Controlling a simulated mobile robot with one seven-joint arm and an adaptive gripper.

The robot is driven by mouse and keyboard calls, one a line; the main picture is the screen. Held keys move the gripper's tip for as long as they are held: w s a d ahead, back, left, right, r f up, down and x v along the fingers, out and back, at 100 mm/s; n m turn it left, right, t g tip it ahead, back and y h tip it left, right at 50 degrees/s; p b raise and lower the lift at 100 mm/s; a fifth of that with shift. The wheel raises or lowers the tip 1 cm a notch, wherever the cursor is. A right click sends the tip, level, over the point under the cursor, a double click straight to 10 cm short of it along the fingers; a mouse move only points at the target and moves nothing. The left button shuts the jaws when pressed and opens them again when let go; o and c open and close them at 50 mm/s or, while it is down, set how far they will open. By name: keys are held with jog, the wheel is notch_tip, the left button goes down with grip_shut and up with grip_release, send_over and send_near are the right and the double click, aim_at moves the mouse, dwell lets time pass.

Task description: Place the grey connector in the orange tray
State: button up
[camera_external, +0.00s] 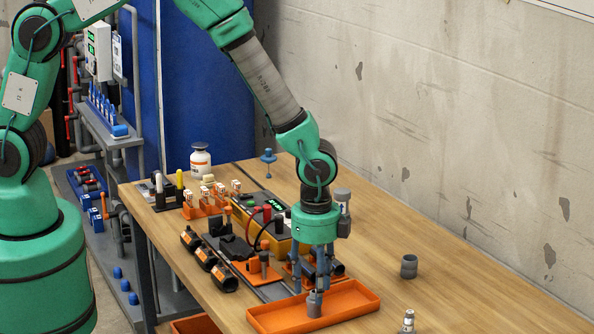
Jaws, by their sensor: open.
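The orange tray (352,304) lies near the front edge of the wooden table. A small grey connector (314,303) stands upright in the left half of the tray, directly below my gripper (317,287). My gripper points straight down over the tray, its fingers open around or just above the connector's top. The exact gap between fingers and connector is too small to tell.
A grey ring-like cylinder (408,266) stands on the table right of the tray, and a small grey-white bottle-like item (408,321) is in front. Black cylinders with orange bands (223,278) and an orange rack (208,205) are to the left. The table's right side is largely clear.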

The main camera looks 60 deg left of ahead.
notch_tip(320, 180, up, 8)
jog(key=shift+r+p, duration=0.15)
jog(key=shift+p, duration=0.2)
jog(key=shift+r, duration=0.1)
dwell(0.5)
notch_tip(320, 180, up, 12)
jog(key=n+t, duration=0.1)
jog(key=n, duration=0.2)
send_over(314, 292)
jog(key=a, duration=0.6)
jog(key=s+a+r+n+t, duration=0.1)
jog(key=s+a+r+n, duration=0.15)
jog(key=a+r, duration=0.35)
jog(key=s+a+r+n+t, duration=0.1)
jog(key=s+a+r, duration=0.2)
jog(key=r, duration=0.5)
jog(key=s+a+r+n+t, duration=0.1)
jog(key=s+a+r+n, duration=0.3)
jog(key=s, duration=0.7)
jog(key=s+a+r+n+t, duration=0.1)
jog(key=s+a+r+n, duration=0.3)
jog(key=s+a+r, duration=0.4)
jog(key=s+a, duration=0.2)
jog(key=s, duration=0.1)
jog(key=shift+s+a+r+t, duration=0.15)
jog(key=shift+s+r+t, duration=0.15)
jog(key=shift+r, duration=0.1)
jog(key=shift+n, duration=0.25)
